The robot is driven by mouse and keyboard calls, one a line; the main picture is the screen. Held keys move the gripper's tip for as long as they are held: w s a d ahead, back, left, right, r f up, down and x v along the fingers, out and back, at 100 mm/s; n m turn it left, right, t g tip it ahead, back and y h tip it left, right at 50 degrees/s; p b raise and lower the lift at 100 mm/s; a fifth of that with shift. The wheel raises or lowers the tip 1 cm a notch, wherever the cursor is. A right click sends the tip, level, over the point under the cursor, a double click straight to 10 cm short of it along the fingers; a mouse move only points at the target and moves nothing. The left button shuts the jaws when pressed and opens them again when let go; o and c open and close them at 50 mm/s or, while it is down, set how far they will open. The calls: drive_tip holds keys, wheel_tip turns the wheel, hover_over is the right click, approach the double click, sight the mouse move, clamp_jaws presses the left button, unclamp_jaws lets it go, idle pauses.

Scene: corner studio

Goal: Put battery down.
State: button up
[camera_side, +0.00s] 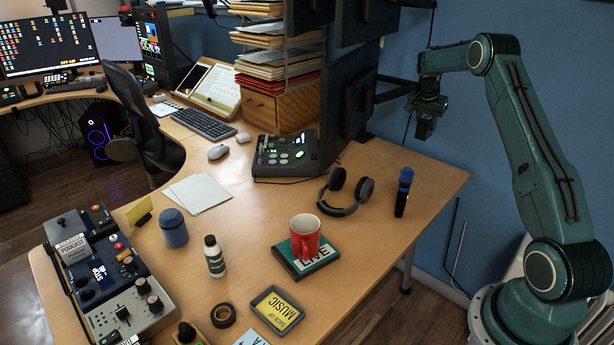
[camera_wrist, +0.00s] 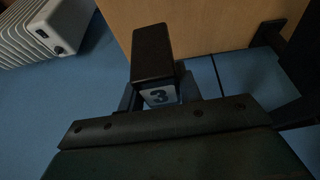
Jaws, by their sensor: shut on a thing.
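My gripper (camera_side: 428,104) is raised at the right of the side view, beyond the back right edge of the desk and in front of the blue wall. It is shut on the battery (camera_wrist: 152,57), a dark block with a pale label reading "3" in the wrist view. In the side view the battery (camera_side: 424,127) is a small dark shape hanging below the gripper, clear of the desk. The fingers partly hide its lower part in the wrist view.
The wooden desk (camera_side: 425,190) has bare room near its right corner. A white ribbed heater (camera_wrist: 40,32) shows in the wrist view.

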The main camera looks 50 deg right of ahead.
drive_tip(key=w+a, duration=0.2)
drive_tip(key=a, duration=1.5)
drive_tip(key=s+a, duration=0.3)
drive_tip(key=a, duration=0.5)
drive_tip(key=s+a, duration=0.3)
drive_tip(key=a, duration=0.5)
drive_tip(key=shift+s+a+r+m, duration=0.15)
drive_tip(key=shift+m, duration=0.15)
wheel_tip(320, 180, down, 16)
drive_tip(key=shift+f, duration=0.1)
drive_tip(key=shift+f, duration=1.9)
drive_tip(key=shift+f, duration=0.15)
